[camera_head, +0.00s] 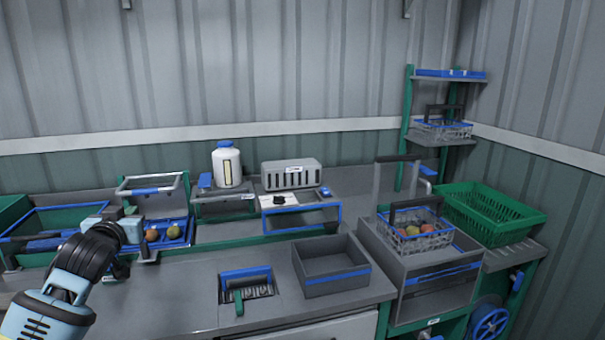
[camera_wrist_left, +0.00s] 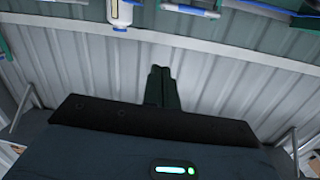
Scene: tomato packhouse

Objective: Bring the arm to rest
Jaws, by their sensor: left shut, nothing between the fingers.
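My left arm comes in from the lower left in the head view, its dark wrist bent in front of the counter's left part. My left gripper (camera_head: 130,211) is small there and partly merges with the things behind it. In the left wrist view the two dark fingers (camera_wrist_left: 160,74) are together, with nothing between them. Behind them is only the ribbed wall. My right gripper is not in view.
A blue tray with tomatoes (camera_head: 173,232) is close by the left wrist. A white jar (camera_head: 227,167), a grey open bin (camera_head: 333,283) and a wire basket of tomatoes (camera_head: 416,240) stand further right. A green crate (camera_head: 493,212) is at the right. Bare counter (camera_head: 180,290) lies in front.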

